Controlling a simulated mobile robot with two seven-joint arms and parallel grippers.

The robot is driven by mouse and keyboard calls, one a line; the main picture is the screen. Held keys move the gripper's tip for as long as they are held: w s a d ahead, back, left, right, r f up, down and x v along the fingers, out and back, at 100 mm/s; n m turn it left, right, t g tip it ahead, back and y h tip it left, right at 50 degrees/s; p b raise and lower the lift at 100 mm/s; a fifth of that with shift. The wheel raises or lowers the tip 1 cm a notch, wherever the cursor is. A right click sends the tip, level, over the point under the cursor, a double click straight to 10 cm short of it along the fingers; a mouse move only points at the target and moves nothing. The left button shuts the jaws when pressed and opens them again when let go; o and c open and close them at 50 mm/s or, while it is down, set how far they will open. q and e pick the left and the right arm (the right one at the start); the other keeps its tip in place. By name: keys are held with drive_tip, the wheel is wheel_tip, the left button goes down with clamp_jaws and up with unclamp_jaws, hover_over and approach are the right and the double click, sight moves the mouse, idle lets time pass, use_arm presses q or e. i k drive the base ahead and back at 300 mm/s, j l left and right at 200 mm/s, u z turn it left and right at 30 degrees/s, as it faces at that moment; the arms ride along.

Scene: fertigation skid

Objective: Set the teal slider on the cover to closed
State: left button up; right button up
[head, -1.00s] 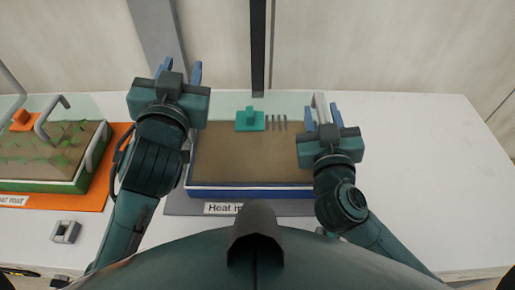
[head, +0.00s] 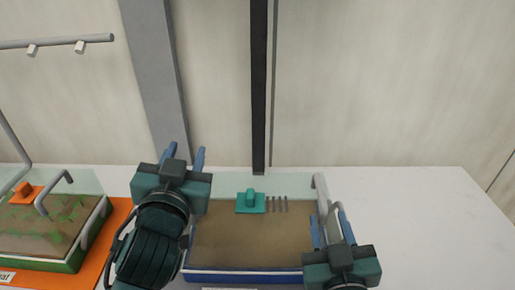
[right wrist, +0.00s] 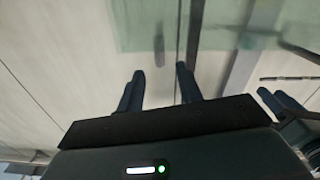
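The teal slider (head: 251,201) sits near the back of the clear cover (head: 293,186) over the blue-edged tray (head: 245,275). A row of several small dark slots lies just right of the slider, and the slider stands left of them, not over them. My left gripper (head: 186,153) is open and empty, left of the slider and apart from it. My right gripper (head: 328,220) is open and empty at the tray's right edge, beside the grey handle (head: 321,190). The right wrist view also shows its two fingers (right wrist: 160,72) spread with nothing between them.
A second tray (head: 72,262) with green plants, an orange slider (head: 24,192) and grey handles stands on an orange mat at the left. A black post (head: 259,90) rises behind the blue-edged tray. The white table (head: 430,230) is clear at the right.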

sight(250, 201)
drive_tip(key=k, duration=1)
